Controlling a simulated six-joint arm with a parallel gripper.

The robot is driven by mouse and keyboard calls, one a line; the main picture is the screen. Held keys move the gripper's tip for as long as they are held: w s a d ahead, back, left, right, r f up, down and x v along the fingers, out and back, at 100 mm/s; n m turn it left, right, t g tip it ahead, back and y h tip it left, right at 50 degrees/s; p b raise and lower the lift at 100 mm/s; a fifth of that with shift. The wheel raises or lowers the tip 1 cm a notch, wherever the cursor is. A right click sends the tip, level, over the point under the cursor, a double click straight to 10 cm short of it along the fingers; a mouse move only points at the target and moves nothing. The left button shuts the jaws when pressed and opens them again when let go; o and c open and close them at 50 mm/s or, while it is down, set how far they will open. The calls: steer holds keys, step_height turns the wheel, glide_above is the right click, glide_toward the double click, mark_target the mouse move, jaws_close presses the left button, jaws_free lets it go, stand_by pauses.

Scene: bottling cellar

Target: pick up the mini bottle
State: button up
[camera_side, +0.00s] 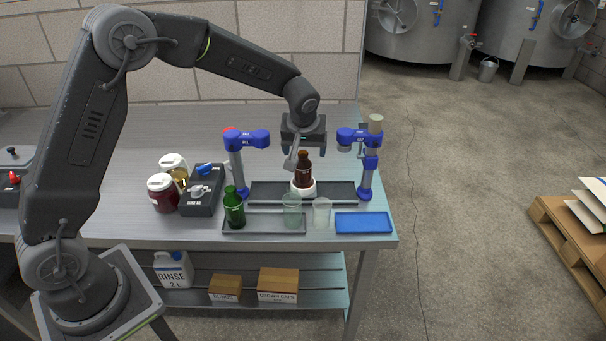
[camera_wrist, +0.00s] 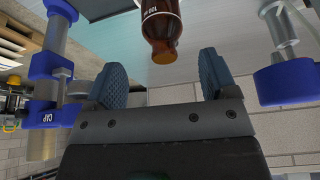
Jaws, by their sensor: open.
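From the side, I cannot tell the exact gap between fingertips and bottle.
Blue-fitted posts stand left (camera_side: 236,160) and right (camera_side: 368,165) of the bottle. In front are a green bottle (camera_side: 234,209), two clear cups (camera_side: 292,211) and a blue tray (camera_side: 363,223). Jars (camera_side: 163,194) and a dark control box (camera_side: 203,192) stand left. The bench's back left is clear.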

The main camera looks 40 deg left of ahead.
mark_target(303, 158)
steer(key=shift+x, duration=2.7)
steer(key=shift+s+a, duration=0.15)
steer(key=shift+s, duration=0.05)
steer(key=shift+c, duration=0.3)
steer(key=c, duration=1.2)
